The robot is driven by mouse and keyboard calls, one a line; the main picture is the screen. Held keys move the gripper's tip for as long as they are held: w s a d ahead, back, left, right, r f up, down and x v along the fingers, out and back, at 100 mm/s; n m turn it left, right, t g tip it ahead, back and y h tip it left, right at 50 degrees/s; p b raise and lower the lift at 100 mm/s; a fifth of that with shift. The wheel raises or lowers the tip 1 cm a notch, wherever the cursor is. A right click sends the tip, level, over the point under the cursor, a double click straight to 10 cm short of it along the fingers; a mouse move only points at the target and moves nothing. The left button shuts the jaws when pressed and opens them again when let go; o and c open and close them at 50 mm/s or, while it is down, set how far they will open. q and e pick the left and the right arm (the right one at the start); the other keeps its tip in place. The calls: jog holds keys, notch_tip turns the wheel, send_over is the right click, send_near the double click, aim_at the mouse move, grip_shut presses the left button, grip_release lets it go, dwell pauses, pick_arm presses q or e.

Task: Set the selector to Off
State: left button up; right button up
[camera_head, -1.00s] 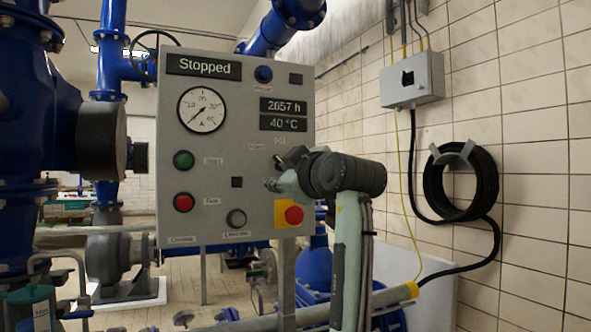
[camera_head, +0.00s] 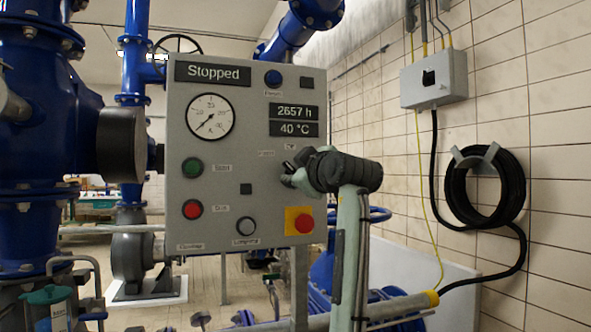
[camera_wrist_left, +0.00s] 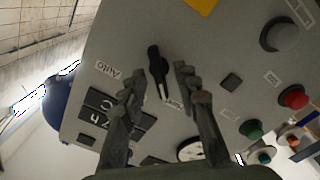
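The selector, a black rotary knob (camera_wrist_left: 156,62), sits on the grey control panel (camera_head: 230,160). In the left wrist view its long handle stands between the fingers of my left gripper (camera_wrist_left: 160,73). The fingers are open, one on each side, and a gap shows around the knob. An "Auto" label (camera_wrist_left: 108,69) is beside it, and another label (camera_wrist_left: 173,103) is partly hidden by the right finger. In the head view my left gripper (camera_head: 291,174) is at the panel's right part and mostly hides the knob. My right gripper is not in view.
Below the gripper is a red emergency stop (camera_head: 304,223) on a yellow plate. Green (camera_head: 192,168) and red (camera_head: 192,209) buttons, a gauge (camera_head: 210,117) and a "Stopped" display (camera_head: 212,72) are to the left. Blue pipes stand behind; a tiled wall is at right.

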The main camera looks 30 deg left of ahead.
pick_arm(q)
jog(key=shift+w, duration=0.1)
grip_shut()
dwell(0.4)
jog(key=m, duration=0.4)
jog(key=shift+w+m, duration=0.1)
jog(key=shift+m, duration=2.4)
